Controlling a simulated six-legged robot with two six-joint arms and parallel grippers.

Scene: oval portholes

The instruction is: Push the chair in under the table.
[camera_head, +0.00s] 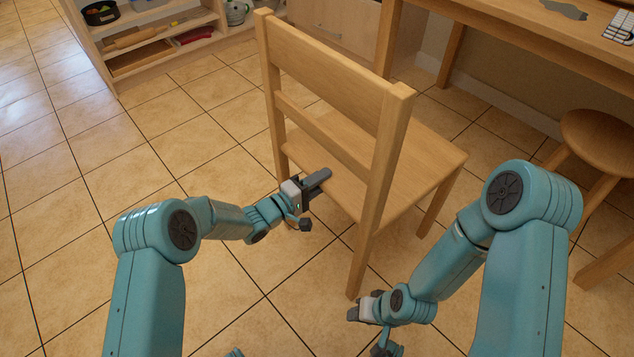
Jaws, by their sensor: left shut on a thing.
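A light wooden chair (330,62) stands upright on the tiled floor, its backrest toward me and its seat beyond. The wooden table (520,14) is at the top right, behind and to the right of the chair. The seat appears to be outside the table's edge. My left gripper (316,187) is at the near edge of the seat, below the backrest, and is shut on the chair. My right gripper (366,318) is low, near the foot of the chair's near right leg. Its fingers do not show clearly, so I cannot tell its opening.
A round wooden stool (598,138) stands at the right, by the table. A grey flat item (564,9) and a white keyboard (621,27) lie on the tabletop. A low shelf (150,40) with kitchen things stands at the top left. The floor at left is clear.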

